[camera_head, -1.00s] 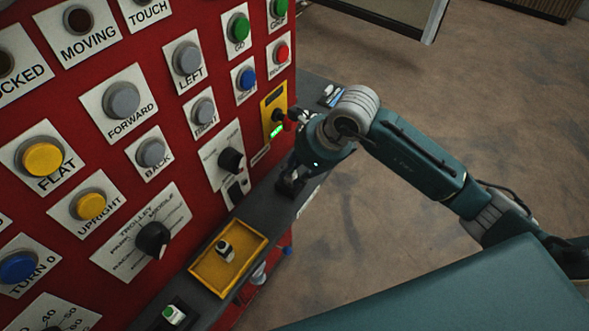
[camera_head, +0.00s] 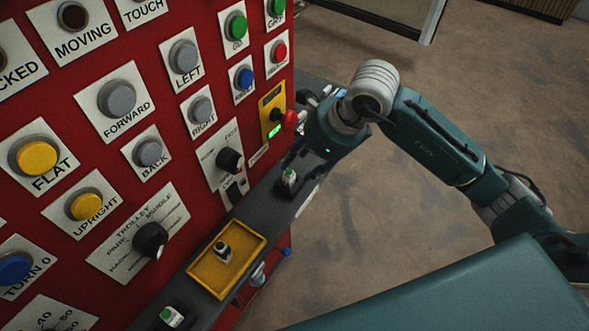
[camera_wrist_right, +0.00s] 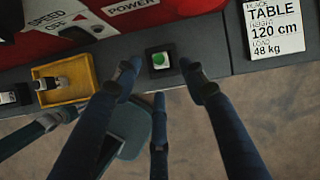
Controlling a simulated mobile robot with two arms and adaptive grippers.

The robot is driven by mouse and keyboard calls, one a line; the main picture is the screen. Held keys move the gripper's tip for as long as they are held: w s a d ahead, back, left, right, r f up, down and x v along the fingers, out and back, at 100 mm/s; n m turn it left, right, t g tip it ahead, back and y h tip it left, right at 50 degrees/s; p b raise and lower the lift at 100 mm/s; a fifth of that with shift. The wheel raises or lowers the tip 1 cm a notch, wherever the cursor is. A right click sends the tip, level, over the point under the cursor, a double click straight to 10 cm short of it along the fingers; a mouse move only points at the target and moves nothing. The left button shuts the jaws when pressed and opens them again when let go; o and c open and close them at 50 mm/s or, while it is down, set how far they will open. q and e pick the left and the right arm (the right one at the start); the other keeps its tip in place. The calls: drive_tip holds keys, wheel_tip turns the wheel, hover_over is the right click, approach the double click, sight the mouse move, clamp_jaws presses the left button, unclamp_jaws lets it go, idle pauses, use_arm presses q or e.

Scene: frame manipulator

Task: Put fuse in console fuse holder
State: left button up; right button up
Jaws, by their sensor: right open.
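A small white fuse with a green top (camera_head: 289,174) stands upright in a black square holder (camera_head: 284,189) on the console's grey ledge. In the right wrist view the green top (camera_wrist_right: 158,59) shows inside the dark holder frame. My right gripper (camera_head: 300,155) is just above and behind it. In the wrist view its open fingers (camera_wrist_right: 161,80) are spread to either side of the holder, apart from the fuse. Another small white and dark piece (camera_head: 222,249) is in the yellow tray (camera_head: 206,284). I do not see my left gripper clearly.
The red console panel (camera_head: 165,95) with knobs and buttons rises beside the ledge. Open floor lies right.

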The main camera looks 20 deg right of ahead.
drive_tip(key=v, duration=0.6)
drive_tip(key=shift+r, duration=0.25)
drive_tip(key=shift+s+d, duration=0.1)
drive_tip(key=shift+s, duration=0.1)
